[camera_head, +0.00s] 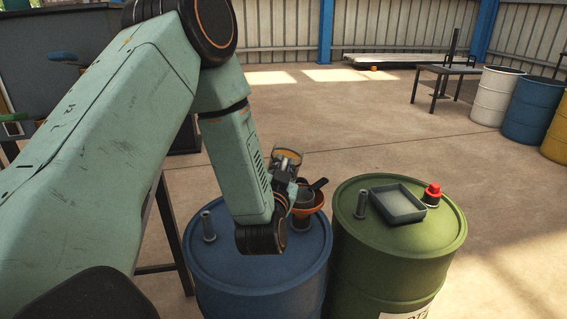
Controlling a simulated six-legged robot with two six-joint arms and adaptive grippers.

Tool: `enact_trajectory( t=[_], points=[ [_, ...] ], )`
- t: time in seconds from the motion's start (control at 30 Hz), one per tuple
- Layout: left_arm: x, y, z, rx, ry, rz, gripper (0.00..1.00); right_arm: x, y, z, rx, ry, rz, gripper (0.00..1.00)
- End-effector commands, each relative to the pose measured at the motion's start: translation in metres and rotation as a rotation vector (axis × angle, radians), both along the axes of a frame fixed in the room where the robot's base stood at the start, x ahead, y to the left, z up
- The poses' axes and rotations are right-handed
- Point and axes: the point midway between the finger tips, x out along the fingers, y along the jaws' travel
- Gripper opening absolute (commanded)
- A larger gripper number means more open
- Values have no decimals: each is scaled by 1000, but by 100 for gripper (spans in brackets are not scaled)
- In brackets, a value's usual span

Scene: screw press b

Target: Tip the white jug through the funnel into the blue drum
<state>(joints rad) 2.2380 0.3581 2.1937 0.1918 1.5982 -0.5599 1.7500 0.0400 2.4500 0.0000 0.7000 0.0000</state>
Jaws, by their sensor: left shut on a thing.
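The blue drum (240,280) stands in the lower middle, with a grey upright stub (208,226) on its lid. An orange-brown funnel (313,206) sits on the lid's right part, partly hidden by my arm. A dark, cup-like thing with a handle (319,184) shows at the funnel's mouth; I cannot tell what it is. My left gripper (284,168) is above the drum, left of the funnel, shut on a small see-through container with an amber band (288,154). I cannot tell whether this is the jug; no plainly white jug shows. My right gripper is out of view.
A green drum (385,265) stands close to the right, bearing a grey tray (398,204) and a red-capped item (432,194). A dark bench is at the left. A small table (448,70) and more drums (497,97) stand far right. Open floor lies behind.

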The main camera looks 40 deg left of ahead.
Motion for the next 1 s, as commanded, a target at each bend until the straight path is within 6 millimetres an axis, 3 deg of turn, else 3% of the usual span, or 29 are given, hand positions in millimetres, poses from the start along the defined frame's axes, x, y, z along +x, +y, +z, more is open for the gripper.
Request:
enact_trajectory(
  t=[1.0],
  points=[
    [1, -2, 4, 327, 163, 0, 0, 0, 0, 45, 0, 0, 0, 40]
  ],
)
